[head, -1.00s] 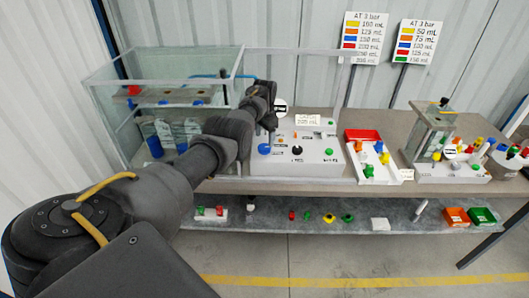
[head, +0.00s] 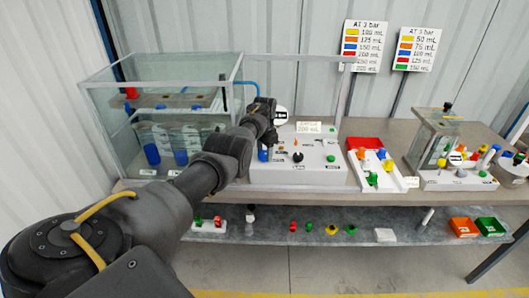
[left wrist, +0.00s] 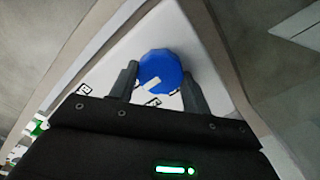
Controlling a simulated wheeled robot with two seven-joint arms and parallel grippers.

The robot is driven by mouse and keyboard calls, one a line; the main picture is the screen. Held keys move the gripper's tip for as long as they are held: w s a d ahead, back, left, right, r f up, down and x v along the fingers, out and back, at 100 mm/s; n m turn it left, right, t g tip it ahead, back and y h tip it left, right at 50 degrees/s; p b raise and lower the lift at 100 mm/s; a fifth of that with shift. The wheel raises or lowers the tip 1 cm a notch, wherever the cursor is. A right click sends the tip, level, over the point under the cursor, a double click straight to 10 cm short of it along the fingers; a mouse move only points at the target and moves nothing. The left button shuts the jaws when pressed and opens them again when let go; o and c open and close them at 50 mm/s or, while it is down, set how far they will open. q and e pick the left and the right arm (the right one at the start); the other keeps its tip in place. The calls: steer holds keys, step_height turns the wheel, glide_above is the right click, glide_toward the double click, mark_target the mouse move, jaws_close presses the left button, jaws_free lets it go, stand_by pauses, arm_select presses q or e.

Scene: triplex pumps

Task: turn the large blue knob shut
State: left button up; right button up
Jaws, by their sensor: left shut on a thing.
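The large blue knob (head: 263,155) is on the left of the white panel box's (head: 300,172) sloping top, partly covered by my gripper in the head view. In the left wrist view the blue knob (left wrist: 160,70) is a faceted disc with a short white mark at its lower middle. My left gripper (head: 265,143) is lowered over the knob from above. In the left wrist view its two fingers (left wrist: 161,84) stand on either side of the knob, shut on it. My right gripper is not in view.
A glass tank (head: 95,115) stands left of the panel, with blue-based cylinders inside. A black knob (head: 298,157) and a green knob (head: 331,158) are to the right on the panel. A lower shelf (head: 270,230) holds small coloured parts.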

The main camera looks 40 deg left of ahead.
arm_select(q)
steer(key=shift+n, duration=0.3)
steer(key=n, duration=0.3)
steer(key=shift+n, duration=0.4)
steer(key=n, duration=0.4)
steer(key=shift+n, duration=0.3)
steer(key=n, duration=0.4)
steer(key=shift+f+b, duration=0.1)
steer(key=shift+b, duration=0.25)
steer(key=n+b, duration=0.1)
steer(key=n, duration=0.3)
steer(key=shift+s+n, duration=0.1)
steer(key=shift+n, duration=0.2)
steer(key=shift+a+n, duration=0.1)
steer(key=shift+n, duration=0.2)
steer(key=o, duration=1)
